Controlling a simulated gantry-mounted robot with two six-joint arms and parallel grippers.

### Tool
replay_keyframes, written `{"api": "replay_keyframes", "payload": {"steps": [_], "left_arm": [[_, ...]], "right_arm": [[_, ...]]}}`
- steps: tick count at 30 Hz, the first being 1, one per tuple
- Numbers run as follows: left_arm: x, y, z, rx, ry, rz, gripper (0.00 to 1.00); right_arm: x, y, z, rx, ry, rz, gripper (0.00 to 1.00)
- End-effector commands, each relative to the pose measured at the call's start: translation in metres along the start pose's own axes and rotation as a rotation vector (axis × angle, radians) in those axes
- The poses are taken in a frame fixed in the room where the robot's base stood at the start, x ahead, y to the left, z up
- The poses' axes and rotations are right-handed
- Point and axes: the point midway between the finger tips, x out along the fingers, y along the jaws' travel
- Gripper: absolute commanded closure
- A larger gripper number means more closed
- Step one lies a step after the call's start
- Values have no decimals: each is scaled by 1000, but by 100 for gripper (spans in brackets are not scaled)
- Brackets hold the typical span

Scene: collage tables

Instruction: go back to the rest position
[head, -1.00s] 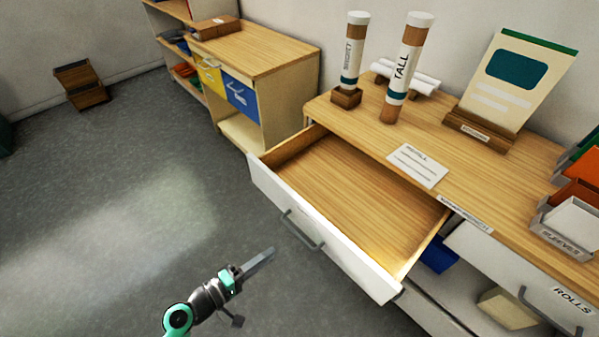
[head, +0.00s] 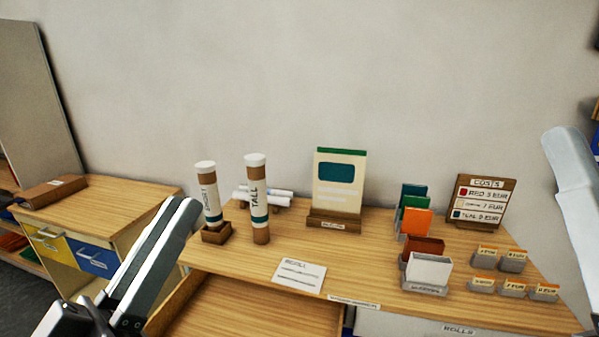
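My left gripper (head: 186,205) reaches in from the lower left in the head view. Its long pale grey and dark parts slant up to the right, in front of the left end of the wooden counter (head: 395,268). I see nothing held at its tip, but I cannot tell whether its fingers are apart. A pale grey piece of my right arm shows at the right edge; I cannot make out the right gripper's fingers. The drawer (head: 262,308) under the counter is pulled out, and the visible part of its inside is bare; its front is out of view.
On the counter stand two capped tubes, one in a wooden block (head: 216,234) and one marked TALL (head: 257,200). A sign card (head: 339,182), coloured sleeves (head: 416,222), a price board (head: 482,202) and several small labelled holders (head: 513,262) stand rightward. A side cabinet (head: 110,207) is left.

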Motion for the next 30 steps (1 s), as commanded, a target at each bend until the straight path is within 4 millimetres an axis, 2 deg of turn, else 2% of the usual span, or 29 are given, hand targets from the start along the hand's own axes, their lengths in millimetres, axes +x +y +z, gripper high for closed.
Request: {"api": "replay_keyframes", "payload": {"steps": [1, 4, 6, 7, 8, 9, 14, 27, 30], "left_arm": [[5, 18, -37, 94, 80, 3, 74], [-4, 31, -99, 304, 230, -70, 74], [-22, 17, -124, 481, 292, -203, 74], [-24, 8, -124, 568, 275, -257, 74], [-5, 17, -148, 552, 275, -245, 74], [6, 22, -161, 547, 274, -241, 74], [41, 36, -209, 543, 271, -241, 74], [160, 88, -376, 540, 269, -240, 74], [180, 97, -403, 540, 268, -240, 74]], "right_arm": [[3, 0, -2, 0, 0, 0, 50], [3, 0, -3, 0, 0, 0, 50], [2, 0, -2, 0, 0, 0, 50], [2, 0, -2, 0, 0, 0, 50], [25, 0, -22, 0, -3, 0, 50], [38, 0, -35, 0, -2, 0, 50], [84, 0, -78, 0, 1, 0, 50], [240, 1, -221, 0, 0, 0, 50], [266, 1, -245, 0, 0, 0, 50]]}}
